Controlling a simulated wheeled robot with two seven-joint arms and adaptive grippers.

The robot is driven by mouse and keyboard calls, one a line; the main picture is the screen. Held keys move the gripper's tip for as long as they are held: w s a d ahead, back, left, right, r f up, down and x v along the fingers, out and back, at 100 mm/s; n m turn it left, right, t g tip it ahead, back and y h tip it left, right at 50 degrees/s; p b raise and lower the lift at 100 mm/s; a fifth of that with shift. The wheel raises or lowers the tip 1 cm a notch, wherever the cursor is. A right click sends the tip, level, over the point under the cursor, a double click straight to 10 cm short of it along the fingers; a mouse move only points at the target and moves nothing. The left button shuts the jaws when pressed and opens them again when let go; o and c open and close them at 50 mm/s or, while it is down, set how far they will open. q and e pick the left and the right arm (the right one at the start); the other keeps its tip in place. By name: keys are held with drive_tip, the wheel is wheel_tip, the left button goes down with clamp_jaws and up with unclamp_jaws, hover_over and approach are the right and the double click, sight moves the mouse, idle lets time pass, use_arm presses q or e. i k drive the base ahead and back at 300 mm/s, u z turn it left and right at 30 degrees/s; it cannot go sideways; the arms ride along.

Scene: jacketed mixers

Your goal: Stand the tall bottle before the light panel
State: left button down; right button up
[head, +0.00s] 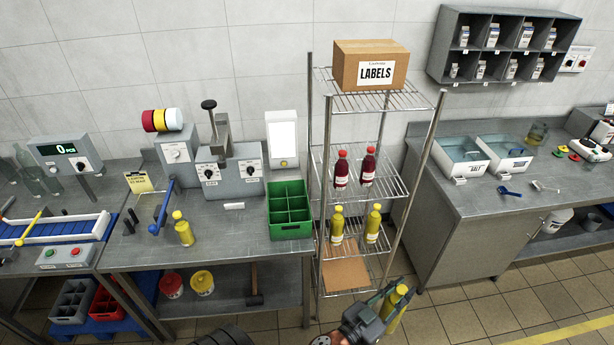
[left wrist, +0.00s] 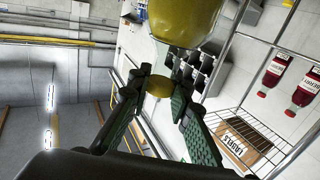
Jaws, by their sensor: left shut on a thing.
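My left gripper (head: 388,303) is shut on a yellow bottle (head: 399,308), in front of the wire rack's foot in the head view. The dark fingers hide part of the bottle. In the left wrist view the bottle's yellow body (left wrist: 186,18) is at the top, and a yellow round part (left wrist: 159,88) shows between the fingers (left wrist: 158,100). The light panel (head: 283,136) is a white lit plate on the wall side of the left bench, behind the green crate. The held bottle is well away from it, lower and to the right. My right gripper is not in view.
A green divided crate (head: 290,225) stands before the panel. A yellow bottle (head: 184,229) and a blue lever (head: 161,207) are on the bench (head: 235,228). The wire rack (head: 321,190) holds red and yellow bottles and a labels box (head: 350,66). The right bench (head: 470,190) has trays.

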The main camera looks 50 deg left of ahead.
sight(285, 179)
drive_tip(key=u, duration=0.15)
drive_tip(key=i, duration=0.55)
drive_tip(key=u, duration=0.9)
drive_tip(key=i, duration=0.45)
drive_tip(key=u, duration=0.5)
